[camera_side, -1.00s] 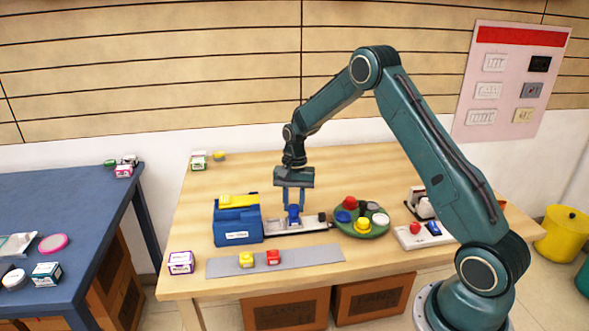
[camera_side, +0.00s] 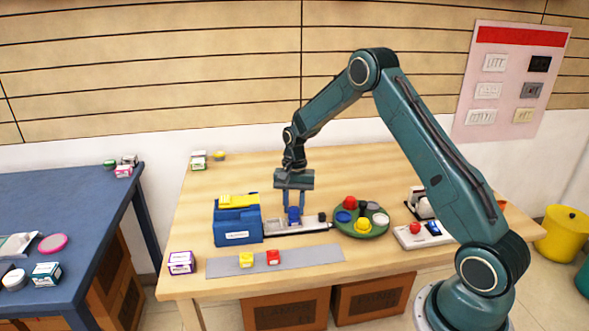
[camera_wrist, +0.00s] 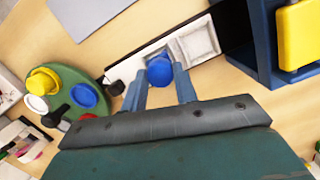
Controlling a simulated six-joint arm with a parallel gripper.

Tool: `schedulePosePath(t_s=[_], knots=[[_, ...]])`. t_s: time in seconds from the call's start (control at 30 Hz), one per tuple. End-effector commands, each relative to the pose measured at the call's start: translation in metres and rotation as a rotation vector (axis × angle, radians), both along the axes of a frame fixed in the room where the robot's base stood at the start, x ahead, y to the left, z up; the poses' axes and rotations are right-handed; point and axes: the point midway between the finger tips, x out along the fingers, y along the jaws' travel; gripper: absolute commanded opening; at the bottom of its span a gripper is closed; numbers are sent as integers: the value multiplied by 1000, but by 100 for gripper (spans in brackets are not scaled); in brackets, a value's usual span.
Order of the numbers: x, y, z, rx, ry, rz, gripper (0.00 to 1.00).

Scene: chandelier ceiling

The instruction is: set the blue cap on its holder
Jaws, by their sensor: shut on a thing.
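The blue cap (camera_side: 294,212) is between the fingers of my gripper (camera_side: 294,208), which is shut on it and points down. In the wrist view the cap (camera_wrist: 159,70) shows between the fingertips (camera_wrist: 160,84). The holder looks to be the pale strip (camera_side: 310,225) with a black end piece, directly under the cap. In the wrist view the strip carries a raised pale square part (camera_wrist: 199,41), just beside the cap. I cannot tell whether the cap touches the strip or hangs just above it.
A blue box (camera_side: 236,226) with a yellow top stands close on the left. A green plate (camera_side: 375,232) with several coloured caps lies on the right. In front is a grey mat (camera_side: 312,256) with a yellow and a red block. A white tray (camera_side: 412,241) stands further right.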

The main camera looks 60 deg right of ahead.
Motion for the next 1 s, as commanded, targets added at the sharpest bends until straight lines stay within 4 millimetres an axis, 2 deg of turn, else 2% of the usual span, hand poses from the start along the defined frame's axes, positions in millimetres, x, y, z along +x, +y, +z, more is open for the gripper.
schedulePosePath(t_s=[0.3, 0.33, 0.43, 0.63, 0.73, 1.0], knots=[[0, 0, 0, 0, 0, 0, 8], [0, 0, 0, 0, 0, 0, 35], [0, 0, 0, 0, 0, 0, 54], [0, 0, 0, 0, 0, 0, 54], [0, 0, 0, 0, 0, 0, 72], [0, 0, 0, -1, 0, 0, 72]])
